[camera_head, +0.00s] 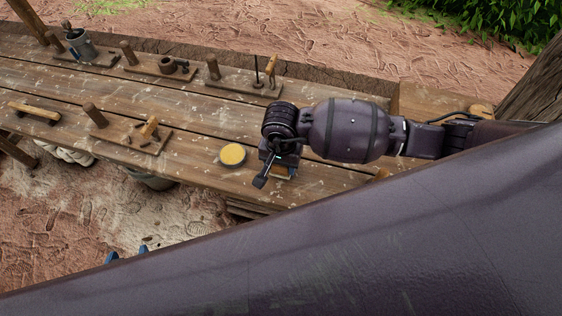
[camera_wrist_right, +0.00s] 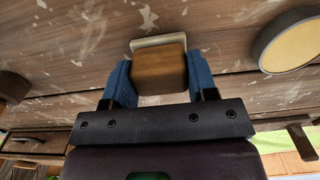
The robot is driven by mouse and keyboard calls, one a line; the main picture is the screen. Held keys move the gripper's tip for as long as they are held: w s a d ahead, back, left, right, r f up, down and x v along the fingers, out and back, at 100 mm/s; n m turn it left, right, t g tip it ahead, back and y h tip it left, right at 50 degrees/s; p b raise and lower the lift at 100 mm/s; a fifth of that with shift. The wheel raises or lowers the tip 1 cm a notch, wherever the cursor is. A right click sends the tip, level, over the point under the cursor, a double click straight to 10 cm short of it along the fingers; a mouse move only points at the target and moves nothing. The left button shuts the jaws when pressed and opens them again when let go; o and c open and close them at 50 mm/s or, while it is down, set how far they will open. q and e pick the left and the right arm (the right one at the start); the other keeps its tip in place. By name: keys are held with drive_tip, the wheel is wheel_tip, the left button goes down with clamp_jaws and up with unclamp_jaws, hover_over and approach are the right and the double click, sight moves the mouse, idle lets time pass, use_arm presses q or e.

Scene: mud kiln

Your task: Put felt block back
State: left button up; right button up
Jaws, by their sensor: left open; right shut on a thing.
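My right gripper (camera_head: 277,170) reaches down over the near edge of the wooden bench. In the right wrist view, its two blue fingers (camera_wrist_right: 160,84) are shut on the felt block (camera_wrist_right: 158,70), a brown wooden block with a pale layer along its far side. In the head view the block is mostly hidden under the gripper. Whether it touches the bench is hard to tell. Only the blue fingertips of my left gripper (camera_head: 128,252) show, apart from each other, low at the left beyond my large arm link; nothing shows between them.
A round dish with yellow contents (camera_head: 233,155) stands just left of the right gripper, and also shows in the wrist view (camera_wrist_right: 292,42). Several wooden boards with pegs and tools line the bench (camera_head: 200,130). A metal mug (camera_head: 80,44) stands at the far left.

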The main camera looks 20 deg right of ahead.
drive_tip(key=shift+f, duration=0.3)
drive_tip(key=o, duration=0.8)
drive_tip(key=shift+r, duration=0.15)
wheel_tip(320, 180, up, 12)
drive_tip(key=shift+r, duration=0.1)
idle(0.6)
